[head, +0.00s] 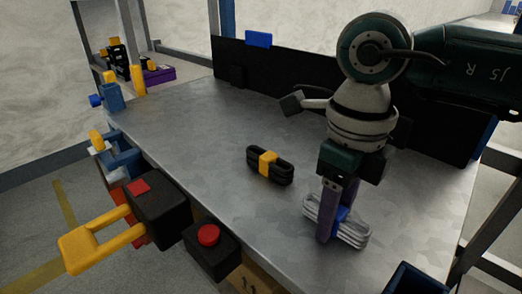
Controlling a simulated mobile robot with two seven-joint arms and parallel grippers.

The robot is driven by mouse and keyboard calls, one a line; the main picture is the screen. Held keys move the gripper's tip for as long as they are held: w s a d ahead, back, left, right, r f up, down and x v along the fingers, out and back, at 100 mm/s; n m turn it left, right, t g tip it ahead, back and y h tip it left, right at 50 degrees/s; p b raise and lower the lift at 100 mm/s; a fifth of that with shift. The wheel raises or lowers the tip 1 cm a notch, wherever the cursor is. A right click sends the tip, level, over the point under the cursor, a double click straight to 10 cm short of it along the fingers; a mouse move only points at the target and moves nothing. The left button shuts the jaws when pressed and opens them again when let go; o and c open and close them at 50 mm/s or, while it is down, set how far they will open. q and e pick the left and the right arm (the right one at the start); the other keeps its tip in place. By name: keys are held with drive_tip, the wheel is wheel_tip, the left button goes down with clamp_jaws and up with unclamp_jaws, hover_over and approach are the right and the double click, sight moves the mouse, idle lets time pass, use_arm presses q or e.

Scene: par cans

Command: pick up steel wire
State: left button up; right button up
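The steel wire (357,233) is a silver-grey coiled bundle with a blue band around its middle, at the right front of the metal table. My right gripper (334,222) points down at the bundle from above. Its purple-grey finger overlaps the middle of the wire, beside the blue band. The far finger is mostly hidden, so I cannot tell whether the fingers are closed on it. The bundle appears to be at or close to the tabletop. My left gripper is not in view.
A black coil with a yellow band (267,165) lies on the table (200,140) left of my gripper. A black back panel (285,75) bounds the rear. A red button box (210,246) and yellow handle (95,240) sit at the front left edge. A dark blue bin (415,280) is at bottom right.

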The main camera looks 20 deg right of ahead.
clamp_jaws()
drive_tip(key=shift+r, duration=0.15)
idle(0.4)
